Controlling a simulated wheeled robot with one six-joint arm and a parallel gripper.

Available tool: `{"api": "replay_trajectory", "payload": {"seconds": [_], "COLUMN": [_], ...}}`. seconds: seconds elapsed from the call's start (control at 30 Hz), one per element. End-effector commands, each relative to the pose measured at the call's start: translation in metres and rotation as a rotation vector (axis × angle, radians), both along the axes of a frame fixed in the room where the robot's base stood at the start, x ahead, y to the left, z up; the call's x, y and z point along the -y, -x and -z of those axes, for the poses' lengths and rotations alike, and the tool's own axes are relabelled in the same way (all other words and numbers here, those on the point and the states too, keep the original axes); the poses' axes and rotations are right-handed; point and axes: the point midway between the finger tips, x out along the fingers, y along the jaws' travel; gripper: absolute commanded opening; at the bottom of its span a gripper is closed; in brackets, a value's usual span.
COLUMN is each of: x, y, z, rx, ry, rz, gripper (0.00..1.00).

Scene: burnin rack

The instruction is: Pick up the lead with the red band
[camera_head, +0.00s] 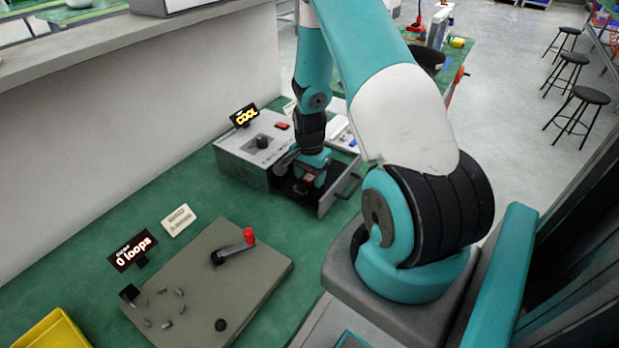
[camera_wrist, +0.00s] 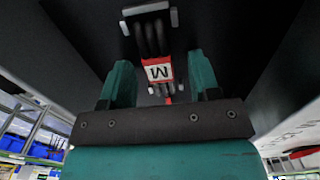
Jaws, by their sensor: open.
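The lead with the red band (camera_wrist: 157,71) shows in the wrist view as a black looped cable with a red-and-white band marked M and pale metal ends. It lies in the dark open drawer (camera_head: 326,204) of the grey box (camera_head: 243,156). My gripper (camera_wrist: 160,62) is open, with one teal finger on each side of the lead. A gap shows between each finger and the band, so it is not gripped. In the head view my gripper (camera_head: 308,172) reaches down into the drawer, and a small red patch shows by it. The arm hides most of the drawer's inside.
The box's display (camera_head: 243,116) reads COOL. A grey-green board (camera_head: 200,280) with a red-handled crank (camera_head: 234,248) and several small pegs lies nearer, beside a "0 loops" sign (camera_head: 132,252). A yellow bin (camera_head: 52,332) stands at the lower left.

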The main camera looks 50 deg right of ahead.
Motion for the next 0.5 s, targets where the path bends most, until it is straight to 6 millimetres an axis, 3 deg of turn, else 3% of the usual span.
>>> {"api": "replay_trajectory", "payload": {"seconds": [0.13, 0.37, 0.5], "x": [0.0001, 0.0, 0.0], "y": [-0.0001, 0.0, 0.0], "z": [-0.0001, -0.0003, -0.0005], "rx": [0.0, 0.0, 0.0], "ry": [0.0, 0.0, 0.0], "rz": [0.0, 0.0, 0.0], "gripper": [0.56, 0.06, 0.02]}}
